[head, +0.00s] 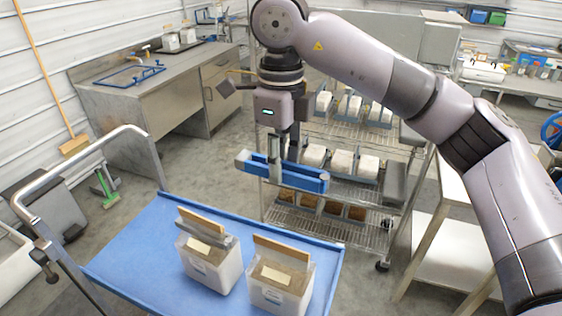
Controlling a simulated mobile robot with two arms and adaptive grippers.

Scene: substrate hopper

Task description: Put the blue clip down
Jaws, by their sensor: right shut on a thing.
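The blue clip (303,178) is a long blue bar with a grey part along it. My right gripper (275,160) points down and is shut on the clip near its middle. The clip is held roughly level in the air, in the picture just above the far edge of the blue cart (140,262). Nothing visible touches it from below. The gripper's fingers partly hide the clip's middle. My left gripper does not show.
Two translucent boxes with labels, a left one (213,268) and a right one (283,290), stand on the cart. A wire shelf rack (335,232) with white blocks stands behind. A steel bench (125,95) is at the left. The cart's left part is clear.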

